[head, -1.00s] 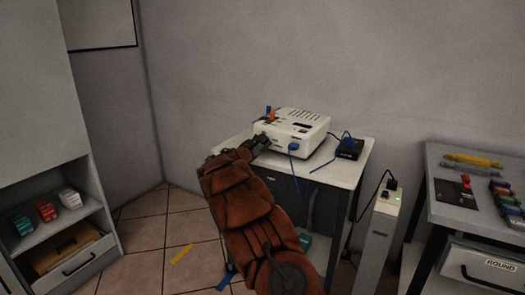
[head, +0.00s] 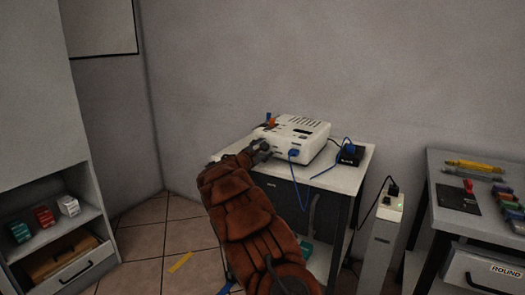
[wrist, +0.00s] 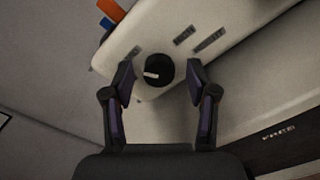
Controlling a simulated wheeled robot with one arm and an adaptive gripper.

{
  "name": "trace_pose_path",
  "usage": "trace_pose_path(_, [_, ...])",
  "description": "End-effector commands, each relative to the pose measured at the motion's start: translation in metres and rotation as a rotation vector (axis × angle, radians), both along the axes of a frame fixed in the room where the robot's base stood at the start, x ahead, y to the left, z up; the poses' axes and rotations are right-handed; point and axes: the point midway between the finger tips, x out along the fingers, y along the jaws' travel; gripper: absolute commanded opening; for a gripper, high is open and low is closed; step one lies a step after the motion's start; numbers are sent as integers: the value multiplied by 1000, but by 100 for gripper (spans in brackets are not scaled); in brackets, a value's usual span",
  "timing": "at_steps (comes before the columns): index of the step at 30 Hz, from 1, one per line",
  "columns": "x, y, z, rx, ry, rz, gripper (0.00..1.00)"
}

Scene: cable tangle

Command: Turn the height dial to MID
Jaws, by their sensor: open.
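The height dial is a round black knob (wrist: 158,70) with a pale pointer mark, on the front face of a white device (head: 302,135). In the wrist view the pointer mark lies toward the left of the picture. My gripper (wrist: 162,84) is open, with one finger on each side of the knob and a gap visible on both sides. In the head view my gripper (head: 261,150) is at the device's front left and hides the knob. Short dark labels show on the device in the wrist view, too blurred to read.
The device stands on a small table (head: 345,178). A blue cable (head: 293,154) runs from its front to a black box (head: 350,154). Orange and blue parts (wrist: 110,12) stick up at its corner. A grey power post (head: 386,225) and a tool bench (head: 450,215) stand to the right.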

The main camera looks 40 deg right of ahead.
Motion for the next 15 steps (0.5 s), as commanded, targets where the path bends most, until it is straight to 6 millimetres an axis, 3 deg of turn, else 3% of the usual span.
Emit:
trace_pose_path(8, [-2,10,2,-3,1,2,58])
trace_pose_path(15, [-11,43,2,-4,2,3,58])
